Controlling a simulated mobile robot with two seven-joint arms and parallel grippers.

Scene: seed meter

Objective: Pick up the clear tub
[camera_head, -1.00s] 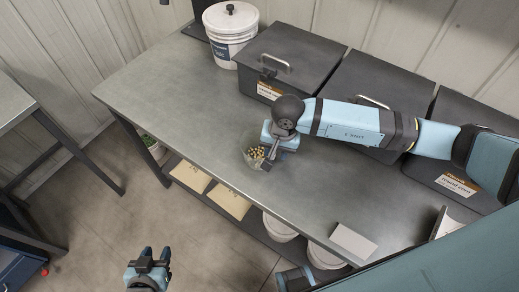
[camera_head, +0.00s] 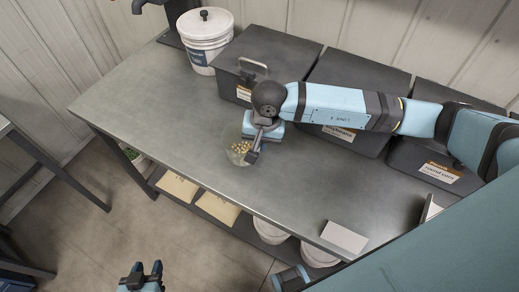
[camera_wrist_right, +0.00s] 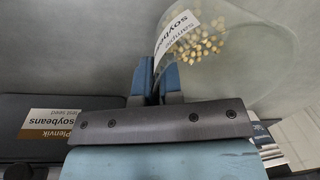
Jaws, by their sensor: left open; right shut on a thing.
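The clear tub (camera_head: 229,150) is a round, see-through container with pale beans in the bottom, over the front half of the metal bench. In the right wrist view the tub (camera_wrist_right: 255,75) carries a white label reading "sample soybe…". My right gripper (camera_head: 252,156) is shut on the tub's side wall; its fingers (camera_wrist_right: 157,82) pinch the wall by the label. The head view does not clearly show a gap between tub and bench. My left gripper (camera_head: 142,272) is open and empty, low over the floor in front of the bench.
Several dark lidded bins (camera_head: 262,48) line the back of the bench (camera_head: 150,95), and a white bucket (camera_head: 205,50) stands at back left. My right arm crosses in front of the bins. A pale block (camera_head: 344,237) lies near the front edge. The bench's left half is clear.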

